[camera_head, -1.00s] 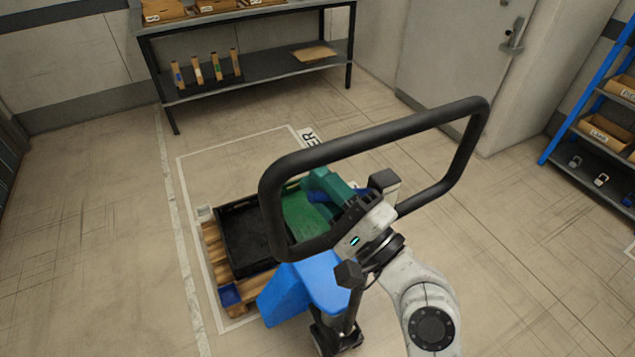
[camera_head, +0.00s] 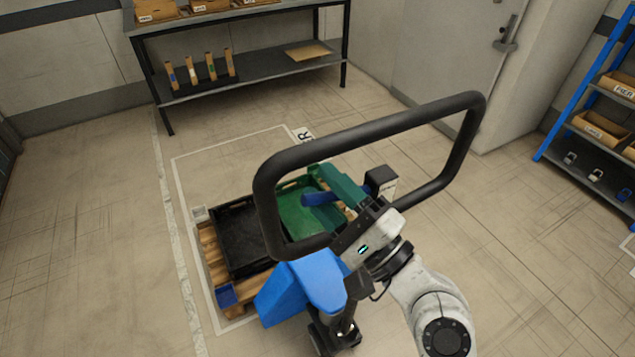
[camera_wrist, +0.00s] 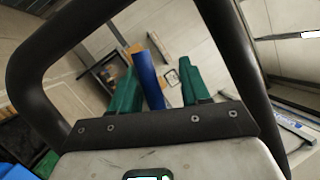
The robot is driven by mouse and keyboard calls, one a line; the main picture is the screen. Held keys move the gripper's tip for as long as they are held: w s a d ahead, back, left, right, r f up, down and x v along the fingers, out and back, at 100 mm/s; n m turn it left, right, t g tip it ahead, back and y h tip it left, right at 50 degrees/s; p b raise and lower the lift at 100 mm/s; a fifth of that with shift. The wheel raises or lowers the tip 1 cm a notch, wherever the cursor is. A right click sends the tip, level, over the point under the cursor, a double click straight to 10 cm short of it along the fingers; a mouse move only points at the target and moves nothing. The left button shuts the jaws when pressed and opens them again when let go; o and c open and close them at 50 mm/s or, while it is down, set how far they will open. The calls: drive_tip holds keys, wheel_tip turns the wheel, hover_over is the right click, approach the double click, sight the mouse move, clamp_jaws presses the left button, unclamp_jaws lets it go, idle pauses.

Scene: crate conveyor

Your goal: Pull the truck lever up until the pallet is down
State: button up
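The pallet truck is blue (camera_head: 310,285) with a large black loop handle (camera_head: 262,205). A blue lever (camera_head: 320,199) shows inside the loop, beside my gripper (camera_head: 332,184). In the wrist view the blue lever (camera_wrist: 147,75) stands between the green fingers of my gripper (camera_wrist: 160,70), closer to the left finger. The fingers are apart, with a clear gap on the right side of the lever. The wooden pallet (camera_head: 211,262) lies in front of the truck. Whether it touches the floor cannot be told. My gripper hides part of the lever.
A black crate (camera_head: 216,235) and a green crate (camera_head: 284,188) sit on the pallet, inside a white floor outline. A dark workbench (camera_head: 240,75) stands at the back, a door (camera_head: 450,60) behind right, and a blue shelf rack (camera_head: 580,90) at the right. The floor on the left is clear.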

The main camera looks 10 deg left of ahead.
drive_tip(key=b+v, duration=0.2)
drive_tip(key=v, duration=0.6)
drive_tip(key=shift+s+d+b, duration=0.2)
drive_tip(key=shift+d+b, duration=0.1)
drive_tip(key=shift+b, duration=0.05)
drive_tip(key=s+d+f+n+g+h, duration=0.2)
drive_tip(key=d+f+n+g+h, duration=0.15)
drive_tip(key=f, duration=0.65)
drive_tip(key=s+d+f+n+g+h, duration=0.25)
drive_tip(key=d+f+h, duration=0.2)
drive_tip(key=f, duration=0.55)
drive_tip(key=s+d+f+n+g+h, duration=0.2)
drive_tip(key=s+d+f+g+h, duration=0.1)
drive_tip(key=s+d, duration=0.4)
drive_tip(key=s+d+f+n+g+h, duration=0.3)
drive_tip(key=s+d+f+h, duration=0.3)
drive_tip(key=s+d+f, duration=0.2)
drive_tip(key=shift+s+d+g, duration=0.2)
drive_tip(key=shift+s+g, duration=0.2)
drive_tip(key=shift+s, duration=0.5)
